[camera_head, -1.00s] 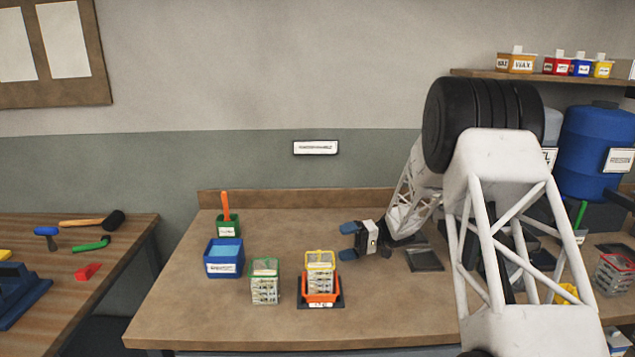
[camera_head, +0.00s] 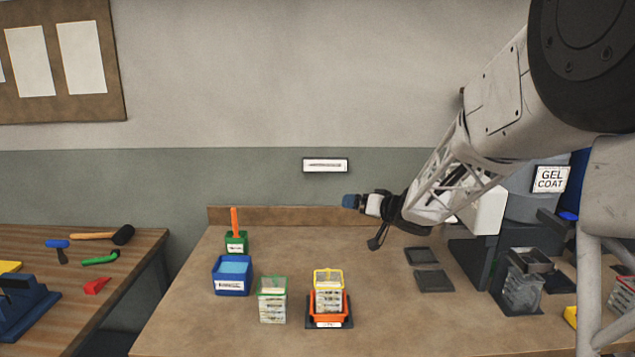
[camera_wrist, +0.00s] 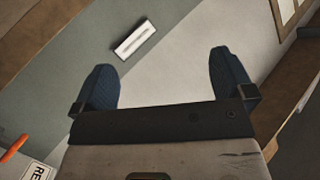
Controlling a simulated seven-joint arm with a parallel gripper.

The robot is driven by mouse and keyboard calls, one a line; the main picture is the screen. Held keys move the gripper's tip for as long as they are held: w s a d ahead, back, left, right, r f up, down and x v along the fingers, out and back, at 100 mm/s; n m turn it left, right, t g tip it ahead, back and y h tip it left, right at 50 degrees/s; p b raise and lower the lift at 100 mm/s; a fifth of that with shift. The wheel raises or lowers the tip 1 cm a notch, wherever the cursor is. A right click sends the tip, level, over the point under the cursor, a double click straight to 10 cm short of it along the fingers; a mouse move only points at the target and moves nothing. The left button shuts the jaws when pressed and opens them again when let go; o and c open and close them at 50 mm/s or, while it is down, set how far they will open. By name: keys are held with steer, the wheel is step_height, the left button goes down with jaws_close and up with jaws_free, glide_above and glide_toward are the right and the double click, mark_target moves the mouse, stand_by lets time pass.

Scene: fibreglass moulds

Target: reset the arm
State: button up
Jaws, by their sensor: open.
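My gripper (camera_head: 352,202) is held above the back of the workbench (camera_head: 210,310), right of the middle, with its fingers pointing left in the head view. In the wrist view my gripper (camera_wrist: 165,85) shows two dark blue fingertips spread wide apart. Nothing is between them, and the wall with a small white sign (camera_wrist: 135,39) lies beyond. My arm reaches in from the upper right of the head view.
Below stand a yellow-rimmed clear basket (camera_head: 328,290) in an orange holder (camera_head: 328,312), a green-rimmed basket (camera_head: 272,300), a blue bin (camera_head: 231,275) and a green pot (camera_head: 236,242). Dark pads (camera_head: 433,280) lie right. Tools lie on the left table (camera_head: 40,325).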

steer(key=s+d+r+m+h, duration=0.2)
steer(key=s+d+h, duration=0.3)
steer(key=s, duration=0.5)
steer(key=s+d+r+m+h, duration=0.2)
steer(key=s+d+r+h, duration=0.15)
steer(key=s+h, duration=0.4)
steer(key=s+f+g+y, duration=0.1)
steer(key=s+f+g, duration=0.1)
steer(key=s, duration=0.9)
steer(key=s+a+f+n+g+y, duration=0.1)
steer(key=s+f+g, duration=0.2)
steer(key=s, duration=0.8)
steer(key=s+a+f+g+y, duration=0.1)
steer(key=s+f+g, duration=0.1)
steer(key=s, duration=0.9)
steer(key=shift+s+a+f+n+g, duration=0.2)
steer(key=shift+f+n+g, duration=0.1)
steer(key=shift+g, duration=0.6)
